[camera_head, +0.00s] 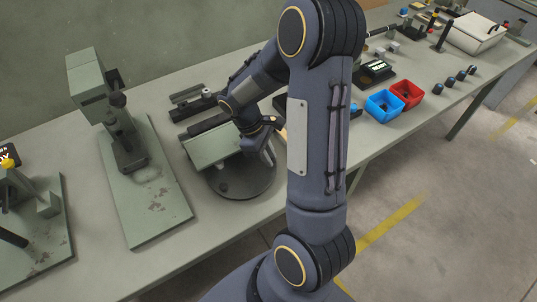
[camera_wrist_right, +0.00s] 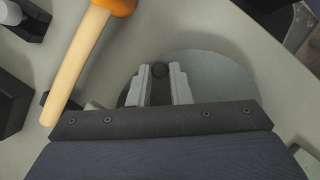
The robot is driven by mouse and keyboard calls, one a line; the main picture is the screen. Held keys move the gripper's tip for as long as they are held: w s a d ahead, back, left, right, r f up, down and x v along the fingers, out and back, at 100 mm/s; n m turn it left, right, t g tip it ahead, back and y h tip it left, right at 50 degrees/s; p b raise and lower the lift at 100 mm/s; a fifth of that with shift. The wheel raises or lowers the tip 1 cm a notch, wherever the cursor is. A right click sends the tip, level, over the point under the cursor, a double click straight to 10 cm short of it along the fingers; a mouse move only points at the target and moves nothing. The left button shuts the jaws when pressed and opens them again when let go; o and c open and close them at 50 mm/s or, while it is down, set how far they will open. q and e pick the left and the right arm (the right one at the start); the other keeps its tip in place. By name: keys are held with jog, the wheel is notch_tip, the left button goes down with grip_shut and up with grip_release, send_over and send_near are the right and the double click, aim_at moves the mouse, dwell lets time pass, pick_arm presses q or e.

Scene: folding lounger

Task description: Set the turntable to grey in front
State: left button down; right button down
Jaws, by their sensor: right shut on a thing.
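My right gripper (camera_head: 268,156) is low over the turntable's right side. In the right wrist view, its two fingers (camera_wrist_right: 158,88) are shut on a round dark knob (camera_wrist_right: 160,70) above the disc (camera_wrist_right: 215,75). The grip itself is partly hidden in the head view. My left gripper is not in view.
A grey-green press (camera_head: 130,150) stands left of the turntable. A wooden handle with an orange head (camera_wrist_right: 75,70) lies beside the right gripper. Blue (camera_head: 384,106) and red (camera_head: 406,95) bins stand farther right. My right arm covers the bench's middle.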

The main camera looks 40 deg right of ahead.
jog(key=shift+w, duration=0.1)
jog(key=c, duration=1.3)
grip_release()
jog(key=shift+c, duration=0.2)
jog(key=v, duration=0.7)
jog(key=shift+r, duration=0.45)
